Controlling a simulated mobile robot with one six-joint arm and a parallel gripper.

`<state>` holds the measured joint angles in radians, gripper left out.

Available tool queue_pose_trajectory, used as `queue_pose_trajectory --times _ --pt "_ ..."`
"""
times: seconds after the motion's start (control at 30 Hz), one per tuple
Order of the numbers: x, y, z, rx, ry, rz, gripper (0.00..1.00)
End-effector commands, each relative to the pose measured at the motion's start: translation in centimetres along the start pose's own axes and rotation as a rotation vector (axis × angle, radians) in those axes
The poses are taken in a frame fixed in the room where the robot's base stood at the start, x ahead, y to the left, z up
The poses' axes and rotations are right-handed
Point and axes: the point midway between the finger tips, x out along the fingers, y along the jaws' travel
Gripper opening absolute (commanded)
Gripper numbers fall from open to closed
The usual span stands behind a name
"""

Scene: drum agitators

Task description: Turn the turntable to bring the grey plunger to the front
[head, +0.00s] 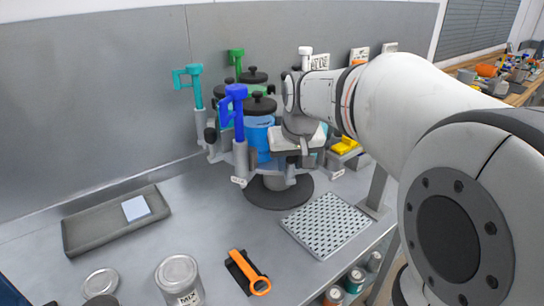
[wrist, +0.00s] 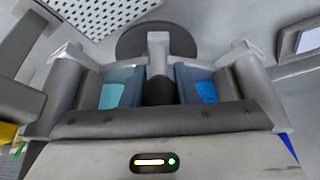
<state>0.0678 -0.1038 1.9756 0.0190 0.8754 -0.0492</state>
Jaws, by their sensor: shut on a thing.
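The turntable stands on a round dark base (head: 262,198) and carries several drums with coloured plungers. The blue plunger (head: 236,112) is at the front left, the teal plunger (head: 193,85) at the left, and the green plunger (head: 236,58) at the back. A pale grey-white plunger (head: 306,55) rises at the back right, its lower part hidden behind my arm. My gripper (head: 285,165) is low at the turntable's front right, beside the blue drum (head: 259,138). In the wrist view it is shut on a grey upright part of the turntable (wrist: 158,62); the exact contact is partly hidden.
A perforated plate (head: 328,224) lies right of the base. A grey tray (head: 82,232) with a pale square is at the left. A can (head: 177,278) and an orange-handled tool (head: 252,276) are near the front edge. Bare table lies between tray and turntable.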

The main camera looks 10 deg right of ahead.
Motion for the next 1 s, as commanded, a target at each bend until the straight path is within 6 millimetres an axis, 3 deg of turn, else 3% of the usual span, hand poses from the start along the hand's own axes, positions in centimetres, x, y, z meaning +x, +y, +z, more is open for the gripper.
queue_pose_trajectory --times 0.57,0.6,0.83,1.0 --pt "-0.09 0.33 0.0 0.0 0.001 -0.001 0.0" --pt "-0.08 0.32 0.0 0.0 0.001 -0.001 0.28" --pt "-0.03 0.28 0.05 -0.001 -0.001 -0.001 0.47" --pt "0.0 0.25 0.06 -0.002 -0.001 -0.002 0.49"
